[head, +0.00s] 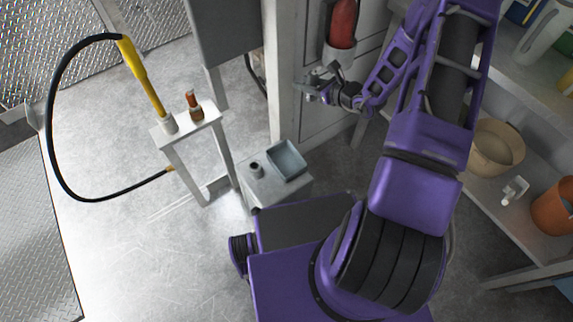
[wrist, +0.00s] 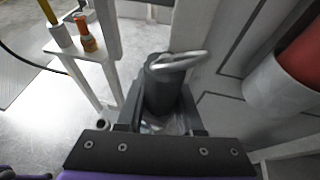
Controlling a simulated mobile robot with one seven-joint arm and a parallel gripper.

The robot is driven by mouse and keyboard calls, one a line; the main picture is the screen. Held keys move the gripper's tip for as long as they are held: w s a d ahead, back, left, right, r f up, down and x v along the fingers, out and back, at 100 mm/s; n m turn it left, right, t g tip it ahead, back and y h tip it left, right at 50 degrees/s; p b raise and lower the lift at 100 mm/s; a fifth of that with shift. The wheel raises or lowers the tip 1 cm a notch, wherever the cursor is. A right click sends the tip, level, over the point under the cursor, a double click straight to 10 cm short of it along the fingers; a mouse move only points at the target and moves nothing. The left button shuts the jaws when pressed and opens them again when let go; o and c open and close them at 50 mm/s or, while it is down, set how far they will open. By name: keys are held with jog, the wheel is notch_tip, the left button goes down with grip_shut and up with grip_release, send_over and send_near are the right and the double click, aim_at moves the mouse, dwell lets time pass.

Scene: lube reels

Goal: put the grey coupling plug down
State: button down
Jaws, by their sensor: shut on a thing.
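The grey coupling plug (wrist: 163,92) is a dark grey cylinder with a light metal ring or lever across its top. In the wrist view it stands between the fingers of my gripper (wrist: 160,118), which is shut on it. The fingers hide its lower part. In the head view my gripper (head: 325,88) is raised in the air beside a pale post, below a red cylinder. The plug is too small there to make out clearly.
A low grey stand (head: 272,187) holds a blue-grey tray (head: 287,160), which looks empty, and a small dark round fitting (head: 255,168). A white bench (head: 185,122) carries an orange-brown bottle (head: 194,107) and a yellow-handled hose (head: 145,80). The red cylinder (head: 342,24) and right-hand shelves are close by.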

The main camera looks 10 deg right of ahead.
notch_tip(320, 180, down, 12)
jog(key=a+b, duration=0.1)
jog(key=a, duration=0.2)
jog(key=b, duration=0.3)
send_over(286, 166)
jog(key=shift+n+g+y, duration=0.3)
jog(key=shift+n+y, duration=0.1)
notch_tip(286, 166, down, 19)
jog(key=shift+w, duration=0.1)
jog(key=shift+f+b, duration=0.3)
jog(key=shift+f, duration=1.7)
jog(key=shift+f, duration=0.25)
jog(key=c, duration=0.5)
grip_release()
jog(key=shift+c, duration=0.2)
jog(key=shift+r, duration=0.1)
